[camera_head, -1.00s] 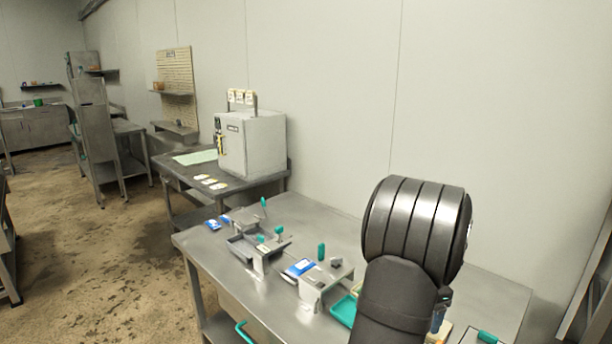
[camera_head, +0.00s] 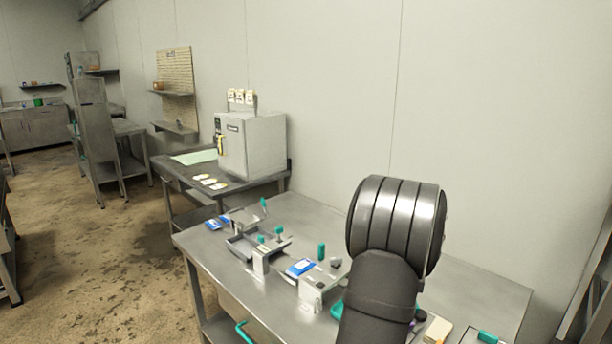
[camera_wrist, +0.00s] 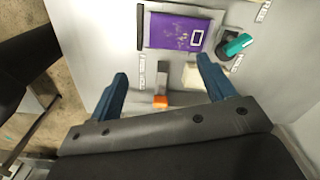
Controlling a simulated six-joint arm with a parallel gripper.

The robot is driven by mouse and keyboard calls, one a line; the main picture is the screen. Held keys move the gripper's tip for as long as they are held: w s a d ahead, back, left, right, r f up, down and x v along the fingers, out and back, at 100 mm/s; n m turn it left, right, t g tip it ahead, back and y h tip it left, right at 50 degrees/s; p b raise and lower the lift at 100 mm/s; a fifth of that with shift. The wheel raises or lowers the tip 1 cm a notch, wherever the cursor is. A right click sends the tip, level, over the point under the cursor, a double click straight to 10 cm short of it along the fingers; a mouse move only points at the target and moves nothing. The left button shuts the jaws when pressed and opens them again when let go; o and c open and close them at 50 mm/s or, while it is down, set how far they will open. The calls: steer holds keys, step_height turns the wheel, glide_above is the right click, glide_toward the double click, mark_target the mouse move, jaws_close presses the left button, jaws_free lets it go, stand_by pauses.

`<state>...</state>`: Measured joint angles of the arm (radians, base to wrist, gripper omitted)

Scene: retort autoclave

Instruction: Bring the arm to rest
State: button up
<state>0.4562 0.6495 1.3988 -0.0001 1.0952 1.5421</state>
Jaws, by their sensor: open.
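My gripper (camera_wrist: 160,90) shows in the wrist view with its two blue fingers spread apart and nothing between them. It is above a grey surface that carries a purple packet or panel (camera_wrist: 181,32), a teal handle (camera_wrist: 236,46) and a small orange block (camera_wrist: 160,102). How high it is above them I cannot tell. In the head view my dark arm stands over the right part of the steel table (camera_head: 225,262) and the gripper itself is hidden.
Metal fixtures with teal knobs (camera_head: 321,251) and blue packets (camera_head: 301,266) stand on the table left of my arm. A white box-shaped machine (camera_head: 262,145) sits on a farther table. Open floor (camera_head: 120,270) lies at left.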

steer(key=shift+w+a+f+m, duration=0.1)
steer(key=shift+w+a+m, duration=0.4)
steer(key=shift+m, duration=0.4)
steer(key=shift+w+a+f+m, duration=0.1)
steer(key=shift+w+a+m, duration=0.15)
steer(key=shift+a+m, duration=0.5)
steer(key=shift+d, duration=0.1)
